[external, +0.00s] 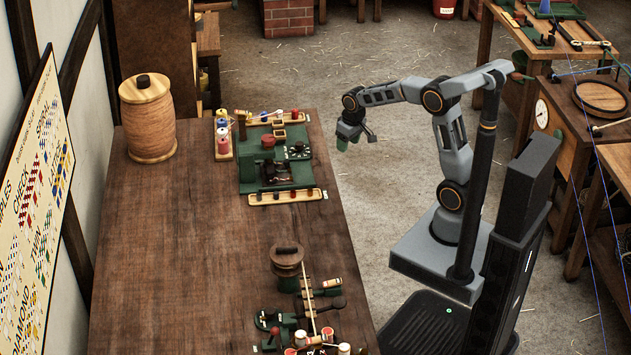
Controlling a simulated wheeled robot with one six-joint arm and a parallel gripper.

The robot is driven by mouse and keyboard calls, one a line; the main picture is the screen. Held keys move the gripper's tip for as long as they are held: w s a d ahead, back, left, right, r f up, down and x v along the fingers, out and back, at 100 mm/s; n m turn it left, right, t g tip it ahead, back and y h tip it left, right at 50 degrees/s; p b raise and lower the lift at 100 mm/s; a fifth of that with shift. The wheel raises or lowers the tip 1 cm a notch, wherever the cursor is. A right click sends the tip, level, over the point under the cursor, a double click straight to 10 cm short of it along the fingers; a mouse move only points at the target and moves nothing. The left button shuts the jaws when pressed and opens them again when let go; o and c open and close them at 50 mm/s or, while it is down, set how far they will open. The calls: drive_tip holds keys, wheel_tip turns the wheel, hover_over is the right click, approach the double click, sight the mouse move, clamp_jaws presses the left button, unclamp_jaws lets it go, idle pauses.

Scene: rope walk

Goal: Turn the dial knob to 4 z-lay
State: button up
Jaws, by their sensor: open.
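A green machine (252,176) stands on the wooden workbench near its far right edge. A small dark dial knob (297,150) with pale marks around it sits on the machine's right part. The marks are too small to read, so I cannot tell where the knob points. My gripper (357,141) is open and empty. It hangs in the air to the right of the machine, past the bench edge, apart from the knob.
The bench (165,270) is bare at front left. A large twine spool (148,118) stands at back left. A rack of small coloured spools (223,140) stands left of the machine. Another green device (290,325) is at the front. A tray (286,196) lies before the machine.

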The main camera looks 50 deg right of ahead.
drive_tip(key=w+d+f+t, duration=0.1)
drive_tip(key=w+d+f, duration=0.15)
drive_tip(key=w, duration=0.95)
drive_tip(key=t, duration=0.2)
approach(300, 145)
drive_tip(key=shift+n, duration=0.3)
drive_tip(key=p+x, duration=0.1)
drive_tip(key=x, duration=0.8)
drive_tip(key=shift+w+d+f, duration=0.1)
drive_tip(key=shift+c, duration=0.2)
drive_tip(key=c, duration=0.9)
